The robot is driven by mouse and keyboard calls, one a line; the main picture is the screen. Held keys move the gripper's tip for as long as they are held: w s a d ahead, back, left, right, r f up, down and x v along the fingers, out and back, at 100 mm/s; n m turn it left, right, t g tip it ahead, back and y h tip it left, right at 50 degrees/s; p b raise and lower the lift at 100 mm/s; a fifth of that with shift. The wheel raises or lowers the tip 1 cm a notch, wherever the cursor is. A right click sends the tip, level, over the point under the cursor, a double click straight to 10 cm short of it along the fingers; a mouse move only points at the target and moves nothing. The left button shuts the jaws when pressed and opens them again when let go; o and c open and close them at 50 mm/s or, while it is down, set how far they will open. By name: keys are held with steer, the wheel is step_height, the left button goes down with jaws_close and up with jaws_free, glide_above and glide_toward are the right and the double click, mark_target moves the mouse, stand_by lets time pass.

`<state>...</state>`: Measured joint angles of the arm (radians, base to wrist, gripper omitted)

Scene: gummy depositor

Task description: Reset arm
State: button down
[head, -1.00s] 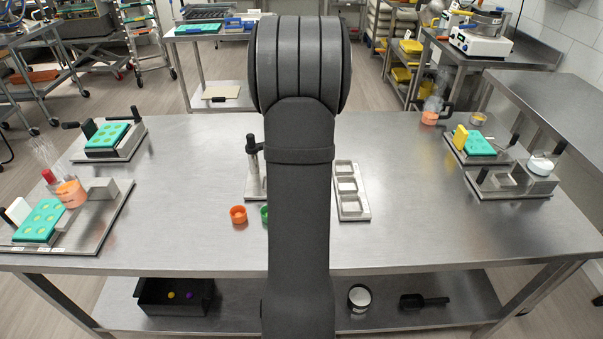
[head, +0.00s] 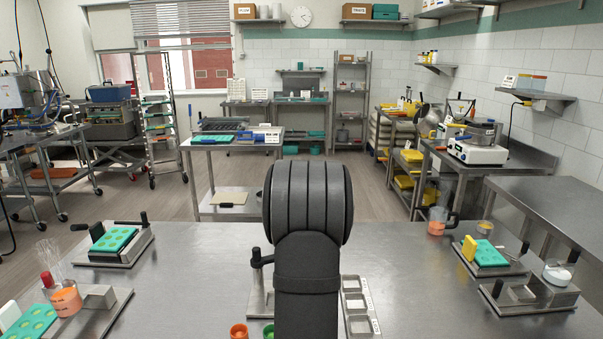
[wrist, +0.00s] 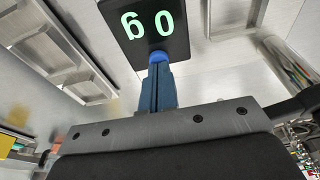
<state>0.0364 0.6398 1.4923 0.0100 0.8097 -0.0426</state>
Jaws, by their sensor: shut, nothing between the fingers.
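My gripper (wrist: 159,62) shows in the wrist view as narrow blue fingers pressed together, with nothing between them. Its tips are in front of a black display panel (wrist: 125,18) with glowing green digits; I cannot tell how far apart they are. In the head view my dark arm stands upright in the middle, and the gripper is hidden from sight.
The steel table (head: 210,290) holds green moulds on stands at left (head: 113,240) and right (head: 484,253). A beaker of orange liquid (head: 66,299) stands front left. A three-compartment tray (head: 358,305) and an orange cup (head: 239,331) are close to my arm.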

steer(key=shift+f, duration=0.25)
steer(key=shift+r, duration=4.4)
steer(key=s+d+r+t+y, duration=0.1)
steer(key=s+d+r, duration=0.2)
steer(key=s+r, duration=0.15)
steer(key=s+d+r+t, duration=0.2)
steer(key=s+d+r, duration=0.1)
steer(key=s, duration=0.3)
steer(key=s+d+r+m+t+h, duration=0.1)
steer(key=s+m, duration=0.1)
steer(key=s, duration=0.9)
steer(key=s+r+m+h, duration=0.1)
steer(key=s+r+m, duration=0.1)
steer(key=s, duration=0.9)
steer(key=shift+d+r+t+h, duration=0.25)
steer(key=shift+d+t+h, duration=0.15)
